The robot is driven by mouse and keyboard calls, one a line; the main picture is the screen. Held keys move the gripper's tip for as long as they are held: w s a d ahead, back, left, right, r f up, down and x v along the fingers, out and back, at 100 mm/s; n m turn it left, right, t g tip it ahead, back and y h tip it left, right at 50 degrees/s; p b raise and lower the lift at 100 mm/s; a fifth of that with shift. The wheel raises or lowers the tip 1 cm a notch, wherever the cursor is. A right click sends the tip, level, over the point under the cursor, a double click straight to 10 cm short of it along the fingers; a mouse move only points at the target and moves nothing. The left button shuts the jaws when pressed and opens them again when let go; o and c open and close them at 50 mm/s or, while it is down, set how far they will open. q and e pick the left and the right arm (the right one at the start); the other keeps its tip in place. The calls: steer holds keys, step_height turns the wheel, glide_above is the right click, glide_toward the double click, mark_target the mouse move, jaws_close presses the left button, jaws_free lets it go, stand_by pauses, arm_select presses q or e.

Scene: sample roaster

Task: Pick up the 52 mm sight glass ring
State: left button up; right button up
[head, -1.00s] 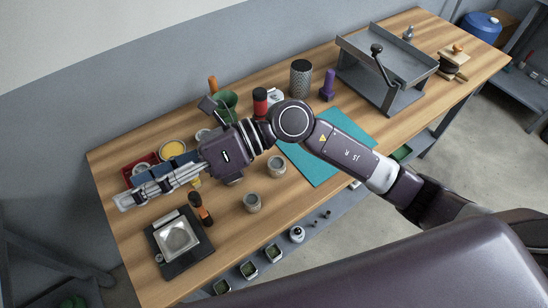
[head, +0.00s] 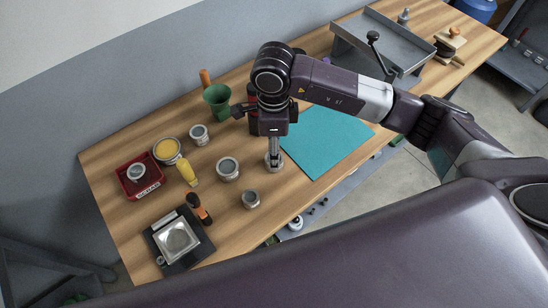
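Several round grey metal rings stand on the wooden bench in the head view. One ring (head: 273,166) is directly under my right gripper (head: 273,153), which points straight down with its fingers at the ring's top. The arm comes in from the right. The fingers are too small to show whether they are open, shut or touching the ring. A wider ring (head: 228,169) is to its left, a smaller ring (head: 250,199) in front, and another ring (head: 198,134) farther back. I cannot read any size, so I cannot tell which is 52 mm. My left gripper is out of view.
A red scrap bin (head: 127,186) holds one ring-like part. A yellow-filled bowl (head: 167,150), yellow object (head: 187,171), green funnel (head: 217,101), black scale (head: 165,240) and orange-black tool (head: 199,209) stand around. A teal mat (head: 325,140) lies clear to the right.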

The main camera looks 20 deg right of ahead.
steer(key=shift+f+p, duration=0.5)
steer(key=shift+f, duration=1.4)
steer(key=shift+w, duration=0.1)
steer(key=c, duration=1.3)
steer(key=shift+r, duration=0.15)
